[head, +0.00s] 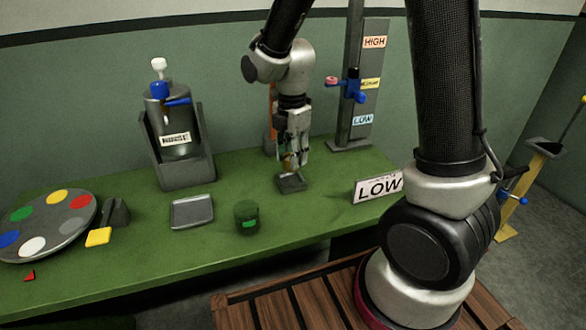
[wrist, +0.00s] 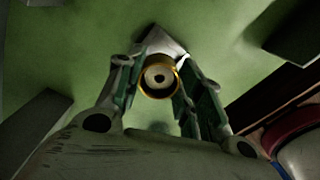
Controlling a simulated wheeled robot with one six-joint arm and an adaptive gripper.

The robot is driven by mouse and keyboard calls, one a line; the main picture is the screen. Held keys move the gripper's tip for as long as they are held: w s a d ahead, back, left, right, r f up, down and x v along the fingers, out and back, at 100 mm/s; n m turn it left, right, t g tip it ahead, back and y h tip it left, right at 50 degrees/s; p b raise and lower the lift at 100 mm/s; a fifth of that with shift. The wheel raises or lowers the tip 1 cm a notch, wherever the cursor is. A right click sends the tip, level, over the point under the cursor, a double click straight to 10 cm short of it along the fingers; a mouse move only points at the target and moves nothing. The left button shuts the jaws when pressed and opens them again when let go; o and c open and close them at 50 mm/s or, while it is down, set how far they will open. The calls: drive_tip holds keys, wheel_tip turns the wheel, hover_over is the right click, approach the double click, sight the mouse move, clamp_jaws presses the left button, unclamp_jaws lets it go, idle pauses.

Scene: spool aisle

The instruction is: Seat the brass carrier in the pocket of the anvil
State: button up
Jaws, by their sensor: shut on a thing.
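The brass carrier (wrist: 176,86) is a round gold-rimmed piece with a pale disc and a dark central hole. It sits between the fingertips of my gripper (wrist: 158,82) in the wrist view. In the head view, my gripper (head: 291,160) points down and is shut on the carrier (head: 288,162), which is small and partly covered by the fingers. A low dark grey block with a recessed top, apparently the anvil (head: 291,184), is on the green table just below. It also shows partly behind the carrier in the wrist view (wrist: 160,42). The carrier appears above it; contact cannot be told.
A green cup (head: 246,217) and a grey tray (head: 192,212) stand left of the block. A LOW sign (head: 378,187) is to the right. A post with level labels (head: 355,90) and a bottle in a holder (head: 177,130) stand behind. A colour palette (head: 47,226) is far left.

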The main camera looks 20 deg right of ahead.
drive_tip(key=shift+f, duration=2.35)
drive_tip(key=shift+f, duration=0.15)
drive_tip(key=o, duration=1)
drive_tip(key=shift+o, duration=0.2)
